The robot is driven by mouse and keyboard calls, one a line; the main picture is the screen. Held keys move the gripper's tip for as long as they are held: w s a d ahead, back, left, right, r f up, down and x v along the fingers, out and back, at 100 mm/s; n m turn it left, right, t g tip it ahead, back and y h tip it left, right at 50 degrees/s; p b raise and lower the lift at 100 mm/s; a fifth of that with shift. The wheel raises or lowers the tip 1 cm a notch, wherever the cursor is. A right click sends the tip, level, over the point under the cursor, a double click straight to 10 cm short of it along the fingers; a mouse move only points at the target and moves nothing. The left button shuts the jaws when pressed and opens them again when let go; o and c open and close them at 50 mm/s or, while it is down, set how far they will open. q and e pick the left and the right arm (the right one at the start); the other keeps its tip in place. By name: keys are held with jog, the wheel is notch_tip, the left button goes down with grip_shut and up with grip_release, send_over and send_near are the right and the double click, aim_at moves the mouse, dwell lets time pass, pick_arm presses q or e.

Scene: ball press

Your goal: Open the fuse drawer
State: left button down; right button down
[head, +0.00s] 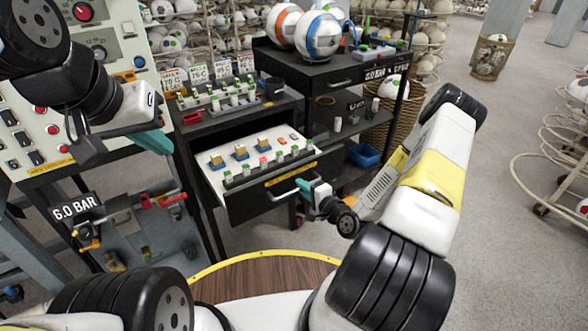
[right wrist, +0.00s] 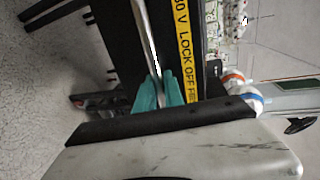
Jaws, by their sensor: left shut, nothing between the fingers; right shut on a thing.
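The fuse drawer (head: 245,205) is dark with a yellow label on its front. It stands pulled out of the black cabinet, and its white top with several fuses and switches shows. My right gripper (head: 304,188) is shut on the drawer's metal handle (head: 283,192) at its right part. In the right wrist view the teal fingers (right wrist: 161,92) close around the handle bar (right wrist: 146,35), beside the yellow lock-off label (right wrist: 187,50). My left gripper (head: 155,140) is shut and empty, raised in front of the control panel at the left.
A control panel (head: 130,45) with buttons stands at the left, above a rack marked 6.0 BAR (head: 76,208). A black cart (head: 325,72) with balls stands behind at the right. A round wooden surface (head: 265,278) lies in front.

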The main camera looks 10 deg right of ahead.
jog(key=c, duration=1.5)
grip_release()
jog(key=shift+o, duration=0.2)
jog(key=v, duration=0.7)
jog(key=shift+s, duration=0.35)
jog(key=shift+d, duration=0.1)
